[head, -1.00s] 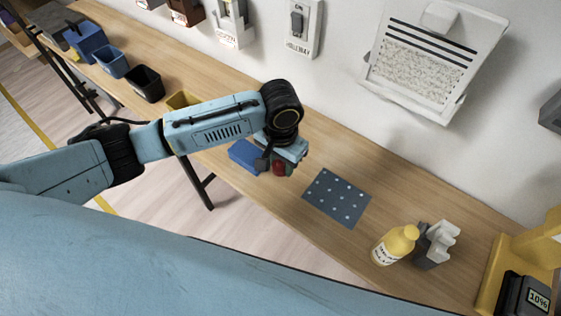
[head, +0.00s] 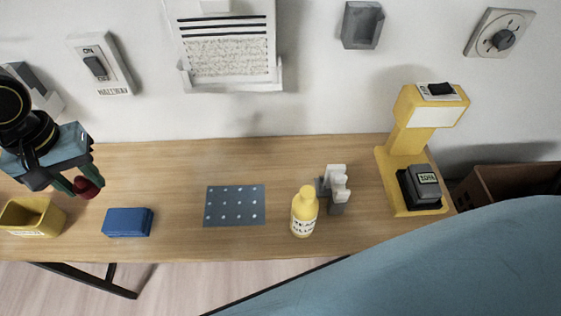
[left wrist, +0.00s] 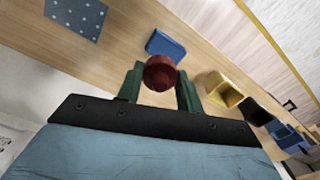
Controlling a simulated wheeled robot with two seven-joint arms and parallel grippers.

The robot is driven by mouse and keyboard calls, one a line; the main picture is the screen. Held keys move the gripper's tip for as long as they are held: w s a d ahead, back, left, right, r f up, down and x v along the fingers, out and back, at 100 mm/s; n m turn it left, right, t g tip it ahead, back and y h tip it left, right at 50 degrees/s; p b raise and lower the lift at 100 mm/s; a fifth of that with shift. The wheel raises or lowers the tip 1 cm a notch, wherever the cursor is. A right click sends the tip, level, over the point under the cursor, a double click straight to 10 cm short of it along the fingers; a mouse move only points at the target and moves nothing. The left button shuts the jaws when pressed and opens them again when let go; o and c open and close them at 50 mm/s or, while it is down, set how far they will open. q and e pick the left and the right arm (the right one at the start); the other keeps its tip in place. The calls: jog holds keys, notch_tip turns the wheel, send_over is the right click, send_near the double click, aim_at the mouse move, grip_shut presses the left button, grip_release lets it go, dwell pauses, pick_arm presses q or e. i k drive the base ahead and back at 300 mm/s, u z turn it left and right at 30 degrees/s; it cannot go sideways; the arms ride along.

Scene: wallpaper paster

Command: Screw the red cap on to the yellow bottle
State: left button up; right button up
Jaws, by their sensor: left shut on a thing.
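The yellow bottle (head: 304,212) stands upright on the wooden table, right of the dotted blue-grey mat, with its label facing me. My left gripper (head: 82,186) is at the far left of the head view, above the table. It is shut on the red cap (head: 88,187). In the left wrist view the red cap (left wrist: 160,72) sits between the green fingers of the left gripper (left wrist: 160,84). The gripper is well to the left of the bottle. My right gripper is not in view.
A blue block (head: 127,222) and a yellow bin (head: 32,217) are near the left gripper. The dotted mat (head: 235,206) lies mid-table. A grey-white holder (head: 336,187) stands close beside the bottle. A yellow machine (head: 408,165) stands to the right.

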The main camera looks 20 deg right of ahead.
aim_at(305, 205)
jog(key=z, duration=1.6)
jog(key=k, duration=1)
jog(key=u, duration=1.4)
